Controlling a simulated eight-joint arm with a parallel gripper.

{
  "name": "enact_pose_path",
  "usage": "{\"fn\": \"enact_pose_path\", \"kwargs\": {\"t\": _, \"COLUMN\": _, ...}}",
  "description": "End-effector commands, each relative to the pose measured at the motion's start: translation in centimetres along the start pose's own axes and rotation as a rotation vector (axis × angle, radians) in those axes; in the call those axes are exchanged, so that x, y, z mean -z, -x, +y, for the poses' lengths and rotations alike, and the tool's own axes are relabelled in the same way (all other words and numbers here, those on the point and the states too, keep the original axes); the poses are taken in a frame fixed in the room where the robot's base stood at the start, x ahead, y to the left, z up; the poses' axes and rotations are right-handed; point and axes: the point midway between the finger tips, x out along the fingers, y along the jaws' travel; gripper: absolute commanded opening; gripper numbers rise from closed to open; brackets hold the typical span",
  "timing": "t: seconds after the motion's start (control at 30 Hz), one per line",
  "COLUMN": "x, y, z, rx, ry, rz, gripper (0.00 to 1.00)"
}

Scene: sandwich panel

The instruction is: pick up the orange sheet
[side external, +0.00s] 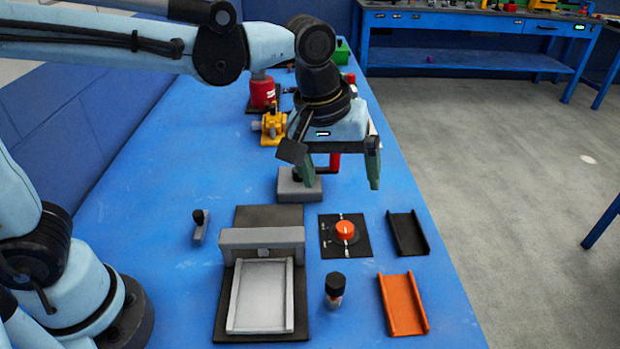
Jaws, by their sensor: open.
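The orange sheet (403,304) is a channel-shaped panel with raised long edges. It lies flat near the right edge of the blue table, at the front. My gripper (341,181) hangs above the table, farther back and to the left of the sheet, with its fingers pointing down. Its two green fingers are spread apart and I see nothing held between them. The sheet is in full view, and the gripper is well apart from it.
A black sheet (407,233) lies just behind the orange one. An orange knob (345,230) on a black plate, a black-capped bottle (334,290) and a grey press-like fixture (262,240) stand to the left. A grey block (299,188) sits by the gripper's left finger.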

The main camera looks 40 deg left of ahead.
Motion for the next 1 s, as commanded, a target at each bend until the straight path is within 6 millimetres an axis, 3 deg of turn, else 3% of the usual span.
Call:
{"fn": "enact_pose_path", "kwargs": {"t": 0.03, "x": -0.7, "y": -0.6, "z": 1.9, "rx": 0.018, "ry": 0.029, "rz": -0.026, "gripper": 0.94}}
{"fn": "enact_pose_path", "kwargs": {"t": 0.2, "x": -3.5, "y": -2.7, "z": 6.9, "rx": 0.1, "ry": 0.158, "rz": -0.09, "gripper": 0.94}}
{"fn": "enact_pose_path", "kwargs": {"t": 0.4, "x": -6.7, "y": -4.8, "z": 10.4, "rx": 0.185, "ry": 0.272, "rz": -0.119, "gripper": 0.94}}
{"fn": "enact_pose_path", "kwargs": {"t": 0.67, "x": -8.1, "y": -6.5, "z": 11.3, "rx": 0.219, "ry": 0.319, "rz": -0.123, "gripper": 0.94}}
{"fn": "enact_pose_path", "kwargs": {"t": 1.0, "x": -8.8, "y": -11.5, "z": 10.3, "rx": 0.218, "ry": 0.318, "rz": -0.123, "gripper": 0.94}}
